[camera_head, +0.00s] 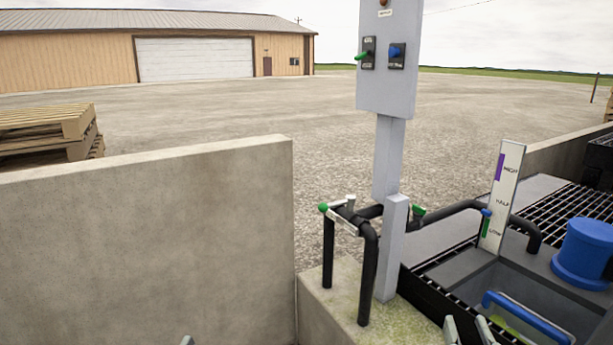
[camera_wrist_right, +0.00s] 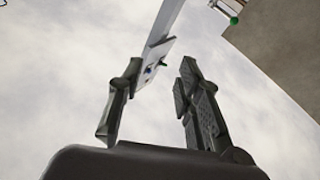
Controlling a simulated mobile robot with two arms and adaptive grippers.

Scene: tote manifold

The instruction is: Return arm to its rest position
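My right gripper (camera_head: 467,329) shows only as two grey fingertips at the bottom edge of the head view, right of centre. In the right wrist view my right gripper (camera_wrist_right: 161,70) has its two dark fingers apart, with nothing held between them. The grey control panel (camera_wrist_right: 158,55) shows in the distance behind the gap. Of my left gripper (camera_head: 187,341), only a small grey tip shows at the bottom edge of the head view; the rest is out of frame. The rest of both arms is hidden.
A control box (camera_head: 386,80) with a green and a blue switch stands on a grey post. Black pipes (camera_head: 370,270) with green-ended valves stand beside it. A concrete wall (camera_head: 150,250) fills the left. A tank with a level board (camera_head: 502,195), blue cap (camera_head: 583,254) and blue pipe (camera_head: 525,315) is at right.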

